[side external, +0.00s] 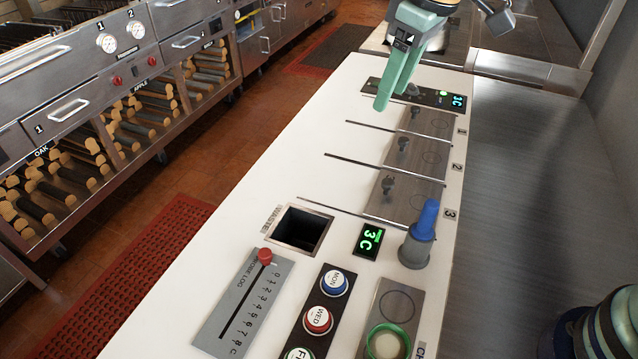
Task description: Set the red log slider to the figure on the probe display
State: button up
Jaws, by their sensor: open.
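The red slider knob (265,256) sits at the far, 0 end of its slot on the grey log slider panel (215,338). The scale printed beside the slot runs from 0 at the far end to 8 at the near end, with a C below. A small black display (370,241) to the right of the waste opening shows a green 3C. A second black display strip (430,95) at the far end also shows figures that look like 3C. My gripper (397,98) is open and empty at the far end, above that strip, far from the red knob.
The square waste opening (298,230) lies just beyond the slider. A blue-handled tool (428,217) stands in a grey holder (414,250). Blue MON (334,281) and red WED (317,319) buttons lie right of the slider. Several slots and metal plates lie between my gripper and the slider.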

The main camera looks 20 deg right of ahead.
jog(key=w+a+f+n+g, duration=0.1)
jog(key=a+f+n, duration=0.15)
jog(key=a, duration=0.45)
jog(key=a+f+n+g, duration=0.1)
jog(key=a+f, duration=0.3)
jog(key=a, duration=0.3)
jog(key=n+h, duration=0.1)
jog(key=n, duration=0.1)
send_near(265, 252)
jog(key=shift+g, duration=0.3)
jog(key=f, duration=0.8)
jog(key=shift+w+f, duration=0.2)
jog(key=shift+f, duration=0.05)
grip_shut()
jog(key=shift+r, duration=0.1)
